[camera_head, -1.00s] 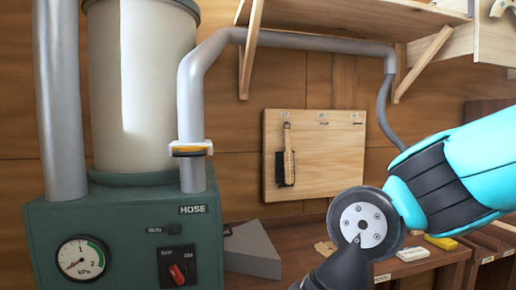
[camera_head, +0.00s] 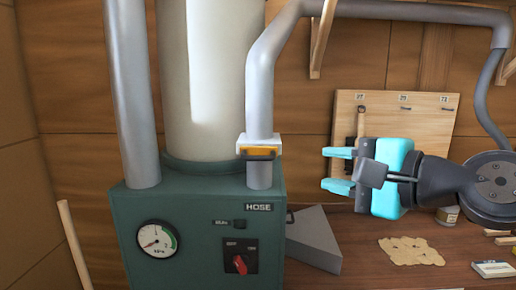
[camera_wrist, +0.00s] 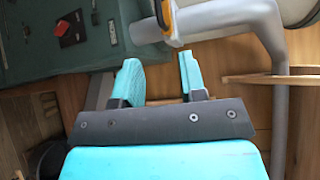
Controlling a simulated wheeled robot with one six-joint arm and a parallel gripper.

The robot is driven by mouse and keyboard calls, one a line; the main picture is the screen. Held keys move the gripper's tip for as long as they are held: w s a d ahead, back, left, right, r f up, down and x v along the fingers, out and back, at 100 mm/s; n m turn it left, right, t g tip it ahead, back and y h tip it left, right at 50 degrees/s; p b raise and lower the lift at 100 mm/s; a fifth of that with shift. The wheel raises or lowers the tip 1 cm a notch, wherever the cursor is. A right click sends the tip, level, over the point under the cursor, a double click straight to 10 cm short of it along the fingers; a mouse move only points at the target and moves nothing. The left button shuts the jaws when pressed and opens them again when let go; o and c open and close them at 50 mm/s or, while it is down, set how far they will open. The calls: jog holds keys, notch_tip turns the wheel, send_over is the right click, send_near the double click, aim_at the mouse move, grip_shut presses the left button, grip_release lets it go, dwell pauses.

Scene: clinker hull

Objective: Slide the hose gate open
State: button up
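The hose gate (camera_head: 258,146) is a pale collar with a yellow-orange and dark slide on the grey hose pipe (camera_head: 262,80), just above the green machine box labelled HOSE. In the wrist view the gate's yellow edge (camera_wrist: 170,14) shows at the top, beyond my fingertips. My gripper (camera_head: 332,169) has cyan fingers, spread apart with nothing between them. It is to the right of the gate and apart from it, pointing left. In the wrist view my gripper (camera_wrist: 160,76) also shows the gap between the fingers.
The green box (camera_head: 190,220) carries a gauge (camera_head: 157,239) and a red switch (camera_head: 239,264). A grey wedge-shaped piece (camera_head: 314,240) stands beside it. A brown crumpled sheet (camera_head: 411,251) lies on the bench. A wooden board (camera_head: 425,128) hangs behind my gripper.

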aim_at(261, 159)
jog(key=p+x, duration=0.9)
jog(key=x, duration=0.6)
jog(key=shift+a, duration=0.35)
jog(key=shift+w+a+f, duration=0.2)
jog(key=shift+w+a, duration=0.15)
jog(key=shift+w, duration=0.1)
grip_shut()
